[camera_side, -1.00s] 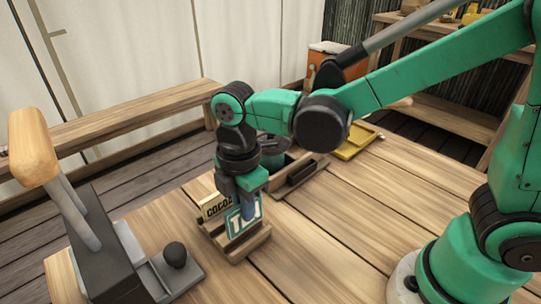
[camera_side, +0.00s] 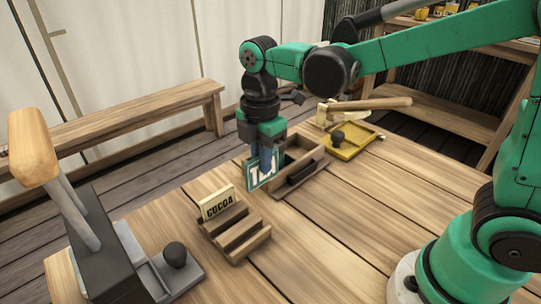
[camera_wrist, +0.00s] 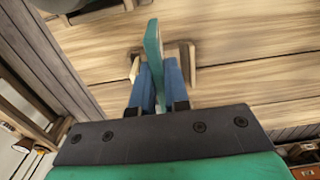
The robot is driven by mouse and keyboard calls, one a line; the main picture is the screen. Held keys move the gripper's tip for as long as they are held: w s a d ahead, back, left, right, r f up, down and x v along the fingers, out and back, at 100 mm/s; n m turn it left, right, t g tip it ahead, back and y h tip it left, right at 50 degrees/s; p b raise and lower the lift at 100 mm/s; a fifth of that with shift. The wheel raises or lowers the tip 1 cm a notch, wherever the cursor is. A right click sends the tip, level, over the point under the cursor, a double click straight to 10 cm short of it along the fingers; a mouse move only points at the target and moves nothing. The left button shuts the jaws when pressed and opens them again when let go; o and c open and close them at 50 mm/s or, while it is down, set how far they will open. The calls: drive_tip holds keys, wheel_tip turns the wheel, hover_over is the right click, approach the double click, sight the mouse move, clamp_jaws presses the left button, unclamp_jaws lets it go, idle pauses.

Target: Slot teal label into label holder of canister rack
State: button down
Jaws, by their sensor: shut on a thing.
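My gripper (camera_side: 266,160) is shut on the teal label (camera_side: 255,180), a white card with a teal border and large letters partly hidden by the fingers. The label hangs upright above the table, apart from the stepped wooden stand. In the wrist view the label (camera_wrist: 152,45) shows edge-on between my blue fingers (camera_wrist: 159,80). Right beside my gripper is a low wooden rack (camera_side: 313,155) with a dark holder (camera_side: 302,173) on its front side. My gripper hides its left end. I cannot tell whether the label touches the rack.
A slotted wooden stand (camera_side: 243,240) holds a cream COCOA label (camera_side: 218,205) in its back slot. A grey lever press (camera_side: 95,240) stands at the left. The front table centre is clear.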

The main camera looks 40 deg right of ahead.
drive_tip(key=w+d, duration=0.1)
drive_tip(key=d, duration=1.2)
drive_tip(key=shift+w+d+r, duration=0.15)
drive_tip(key=shift+w+r, duration=0.2)
drive_tip(key=shift+r, duration=0.1)
drive_tip(key=shift+f, duration=0.1)
drive_tip(key=shift+f, duration=2.2)
drive_tip(key=shift+f, duration=0.7)
drive_tip(key=shift+f, duration=0.25)
drive_tip(key=shift+f, duration=0.7)
unclamp_jaws()
